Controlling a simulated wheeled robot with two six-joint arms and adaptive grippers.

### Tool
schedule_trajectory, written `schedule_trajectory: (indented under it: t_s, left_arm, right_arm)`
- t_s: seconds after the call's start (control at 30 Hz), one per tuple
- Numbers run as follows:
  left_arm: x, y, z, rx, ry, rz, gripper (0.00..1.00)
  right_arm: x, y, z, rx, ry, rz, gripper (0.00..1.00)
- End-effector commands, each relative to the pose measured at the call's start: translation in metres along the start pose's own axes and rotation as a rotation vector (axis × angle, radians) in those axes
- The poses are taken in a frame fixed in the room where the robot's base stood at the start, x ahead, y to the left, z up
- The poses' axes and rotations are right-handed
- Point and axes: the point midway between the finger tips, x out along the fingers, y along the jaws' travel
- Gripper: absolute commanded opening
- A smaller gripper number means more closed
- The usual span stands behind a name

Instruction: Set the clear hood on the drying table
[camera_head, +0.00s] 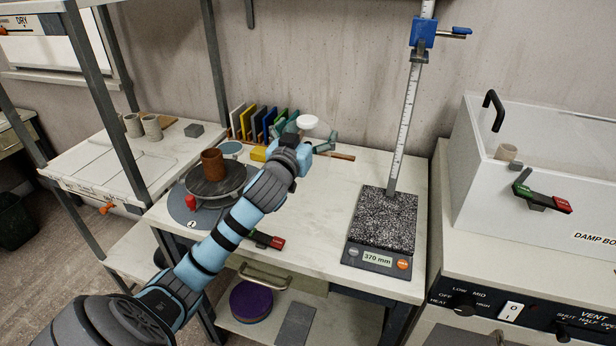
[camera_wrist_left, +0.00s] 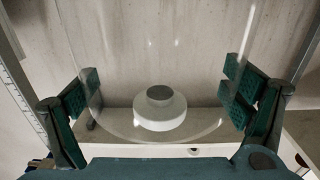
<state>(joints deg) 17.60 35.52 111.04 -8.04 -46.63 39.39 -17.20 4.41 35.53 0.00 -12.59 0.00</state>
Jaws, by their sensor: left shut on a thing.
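The clear hood (camera_wrist_left: 160,60) fills the space between the teal finger pads in the left wrist view, and its curved edge crosses in front of the wall. My left gripper (camera_head: 308,134) is shut on the hood, above the back of the middle worktable (camera_head: 310,220). A white round piece (camera_head: 307,121) shows at the fingers; a white knob-like piece (camera_wrist_left: 160,112) shows through the clear wall in the wrist view. I cannot tell whether it belongs to the hood. The pale table at the left (camera_head: 95,178), near the DRY sign, holds cups. My right gripper is out of view.
Coloured upright cards (camera_head: 257,121) stand at the back. A height gauge with a speckled plate (camera_head: 384,219) is at the right, beside the damp box (camera_head: 490,165). Grey rack posts (camera_head: 120,147) edge the left table.

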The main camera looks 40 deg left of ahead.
Motion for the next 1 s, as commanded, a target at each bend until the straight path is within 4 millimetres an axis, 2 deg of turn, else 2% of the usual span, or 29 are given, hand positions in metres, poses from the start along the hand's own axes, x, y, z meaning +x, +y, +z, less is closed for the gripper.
schedule_trajectory:
  t_s: [0.03,0.17,0.43,0.67,0.7,1.0]
  left_arm:
    - [0.000,0.000,0.019,0.000,-0.003,0.000,0.64]
    - [0.000,0.000,0.038,-0.001,0.001,0.001,0.64]
    - [0.000,0.000,0.092,0.000,0.000,0.001,0.64]
    - [0.000,0.000,0.093,0.000,0.002,0.002,0.64]
    - [0.000,0.000,0.093,0.000,0.001,0.002,1.00]
    - [0.000,0.000,0.093,0.000,0.001,0.002,1.00]
  right_arm:
    - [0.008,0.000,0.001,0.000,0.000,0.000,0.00]
    - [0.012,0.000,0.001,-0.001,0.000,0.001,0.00]
    - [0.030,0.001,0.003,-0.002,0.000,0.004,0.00]
    - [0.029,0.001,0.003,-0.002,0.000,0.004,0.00]
    - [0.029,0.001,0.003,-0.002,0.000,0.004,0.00]
    - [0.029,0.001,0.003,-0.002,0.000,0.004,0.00]
